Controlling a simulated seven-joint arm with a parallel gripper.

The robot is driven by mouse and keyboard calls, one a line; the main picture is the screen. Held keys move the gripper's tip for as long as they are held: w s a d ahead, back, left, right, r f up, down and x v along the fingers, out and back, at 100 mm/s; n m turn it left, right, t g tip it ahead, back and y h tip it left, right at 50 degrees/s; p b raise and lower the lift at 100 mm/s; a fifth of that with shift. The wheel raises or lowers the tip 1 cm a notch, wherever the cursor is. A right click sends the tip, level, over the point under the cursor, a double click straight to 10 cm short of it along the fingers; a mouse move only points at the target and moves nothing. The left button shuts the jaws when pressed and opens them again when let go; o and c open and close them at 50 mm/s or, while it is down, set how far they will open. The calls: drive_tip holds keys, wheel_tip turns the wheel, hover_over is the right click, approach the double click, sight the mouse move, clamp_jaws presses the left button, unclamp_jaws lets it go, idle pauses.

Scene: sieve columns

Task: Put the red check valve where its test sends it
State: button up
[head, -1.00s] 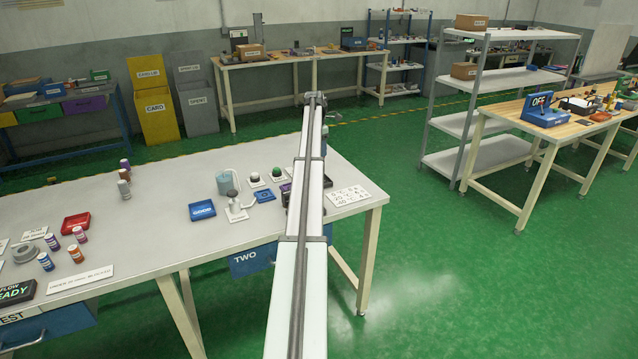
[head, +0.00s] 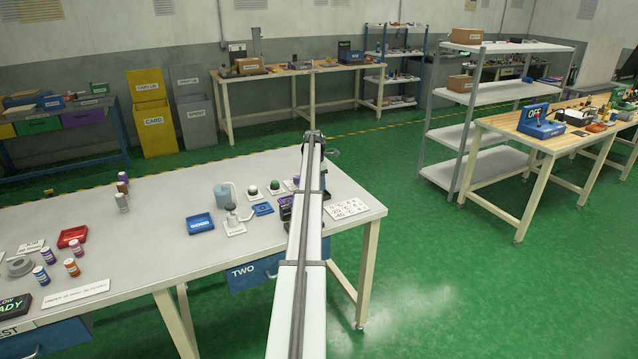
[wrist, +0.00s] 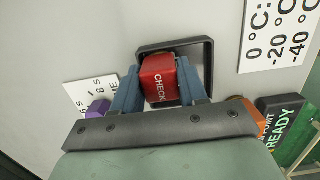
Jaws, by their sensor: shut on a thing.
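The red check valve (wrist: 160,82), a block lettered CHECK, is between the two blue-grey fingers of my gripper (wrist: 160,88) in the wrist view. The gripper is shut on it. A dark open tray or well with a raised rim (wrist: 205,50) lies behind and around the valve in that view. I cannot tell whether the valve touches its floor or hangs above it. A dark display reading READY (wrist: 286,120) is at the right. In the head view my arm hides the gripper and the valve.
A white card with 0, -20 and -40 °C (wrist: 278,35) lies close by. The pale table carries a blue tray (head: 200,224), a red tray (head: 72,236), a blue-grey vessel (head: 222,195) and several small bottles. The table's right edge is near my arm.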

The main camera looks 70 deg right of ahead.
drive_tip(key=o, duration=1.2)
drive_tip(key=shift+f, duration=0.1)
wheel_tip(320, 180, up, 12)
drive_tip(key=w+a, duration=0.1)
